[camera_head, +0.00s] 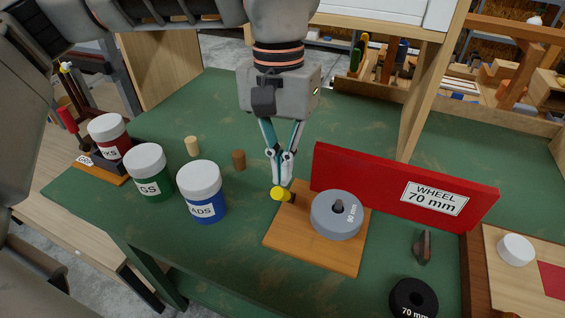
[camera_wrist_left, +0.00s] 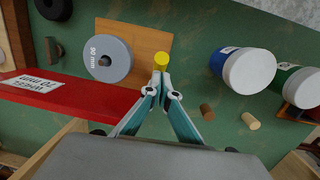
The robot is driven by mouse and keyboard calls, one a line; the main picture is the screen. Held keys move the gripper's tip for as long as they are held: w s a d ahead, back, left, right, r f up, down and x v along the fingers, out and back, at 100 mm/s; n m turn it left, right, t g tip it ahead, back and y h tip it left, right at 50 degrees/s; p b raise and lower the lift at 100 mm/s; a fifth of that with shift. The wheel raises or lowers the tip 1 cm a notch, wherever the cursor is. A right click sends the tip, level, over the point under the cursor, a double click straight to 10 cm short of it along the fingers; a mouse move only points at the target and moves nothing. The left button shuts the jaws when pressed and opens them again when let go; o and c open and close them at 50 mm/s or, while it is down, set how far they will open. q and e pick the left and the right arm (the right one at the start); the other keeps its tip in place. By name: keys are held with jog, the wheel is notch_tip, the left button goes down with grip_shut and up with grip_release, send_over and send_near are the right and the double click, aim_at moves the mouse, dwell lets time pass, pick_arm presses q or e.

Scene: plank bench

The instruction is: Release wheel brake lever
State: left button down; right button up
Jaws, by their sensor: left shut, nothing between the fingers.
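A yellow-tipped brake lever (camera_head: 281,194) stands at the left edge of a wooden board (camera_head: 290,238). A grey wheel (camera_head: 336,222) marked 90 mm sits on a post on that board. My left gripper (camera_head: 284,181) is shut, with its fingertips right at the yellow knob; nothing is held between them. In the left wrist view the yellow knob (camera_wrist_left: 161,59) shows just beyond the closed fingertips (camera_wrist_left: 160,92), with the grey wheel to its left. I cannot tell whether the tips touch the knob. My right gripper is not in view.
A red panel (camera_head: 390,188) labelled WHEEL 70 mm stands behind the board. White-lidded jars (camera_head: 203,193) and two wooden pegs (camera_head: 239,160) stand at left. The green bench is clear behind the pegs.

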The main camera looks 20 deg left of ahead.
aim_at(271, 194)
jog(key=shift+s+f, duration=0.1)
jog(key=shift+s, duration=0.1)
pick_arm(q)
jog(key=shift+s+f+t, duration=0.1)
jog(key=shift+s+t, duration=0.25)
jog(key=shift+t, duration=0.05)
jog(key=shift+s+f+t, duration=0.1)
jog(key=shift+s+t, duration=0.2)
jog(key=shift+t, duration=0.1)
jog(key=shift+s+f, duration=0.25)
jog(key=shift+s, duration=0.3)
jog(key=shift+s+f, duration=0.2)
jog(key=shift+s, duration=0.05)
jog(key=shift+s+a+f, duration=0.1)
jog(key=shift+s+f, duration=0.65)
jog(key=shift+s, duration=0.05)
jog(key=shift+s+r, duration=0.15)
jog(key=shift+w, duration=0.2)
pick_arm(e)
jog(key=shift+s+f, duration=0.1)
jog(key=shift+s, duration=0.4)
